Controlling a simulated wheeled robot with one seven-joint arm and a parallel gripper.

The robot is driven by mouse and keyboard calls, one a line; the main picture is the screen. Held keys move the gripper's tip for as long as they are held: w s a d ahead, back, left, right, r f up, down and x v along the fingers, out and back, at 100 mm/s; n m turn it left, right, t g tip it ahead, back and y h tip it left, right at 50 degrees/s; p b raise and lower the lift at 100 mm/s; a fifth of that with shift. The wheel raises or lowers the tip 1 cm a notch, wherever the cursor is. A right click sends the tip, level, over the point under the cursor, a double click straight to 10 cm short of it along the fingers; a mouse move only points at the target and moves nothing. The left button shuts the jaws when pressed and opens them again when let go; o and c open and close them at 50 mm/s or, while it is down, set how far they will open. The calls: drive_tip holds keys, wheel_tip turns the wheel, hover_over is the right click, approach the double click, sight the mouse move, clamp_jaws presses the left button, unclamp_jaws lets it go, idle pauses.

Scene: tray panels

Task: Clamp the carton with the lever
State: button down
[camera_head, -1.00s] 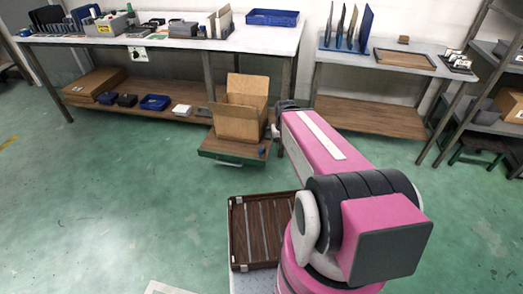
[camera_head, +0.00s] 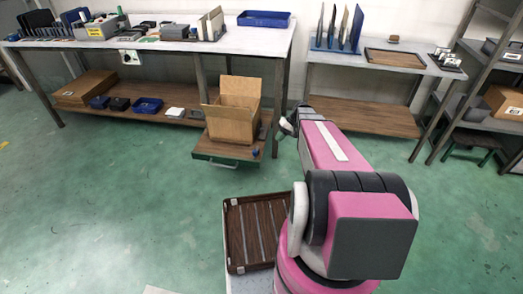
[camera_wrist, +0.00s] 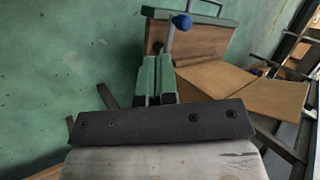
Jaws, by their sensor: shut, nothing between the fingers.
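The blue lever knob (camera_head: 255,153) is at the board's right front. In the wrist view the knob (camera_wrist: 182,22) tops a thin grey stem beyond the fingertips, and the carton (camera_wrist: 235,85) fills the right. My gripper (camera_wrist: 153,62) shows its green fingers together, with nothing between them. It points towards the board's edge, close to the lever stem; contact cannot be told. In the head view my arm hides most of it.
A slatted brown tray (camera_head: 232,240) lies in front, left of my arm. The left workbench (camera_head: 165,38) carries bins and a blue tray (camera_head: 263,18). A second bench (camera_head: 372,62) and a shelf rack stand at the right. The green floor at left is clear.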

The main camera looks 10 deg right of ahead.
drive_tip(key=w+d, duration=0.1)
drive_tip(key=w+d+f+y, duration=0.1)
drive_tip(key=w, duration=0.1)
drive_tip(key=shift+f+y, duration=0.15)
drive_tip(key=shift+y, duration=0.15)
drive_tip(key=shift+f, duration=0.1)
approach(256, 152)
drive_tip(key=a+f, duration=0.4)
drive_tip(key=f, duration=0.2)
drive_tip(key=shift+f, duration=0.25)
idle(0.4)
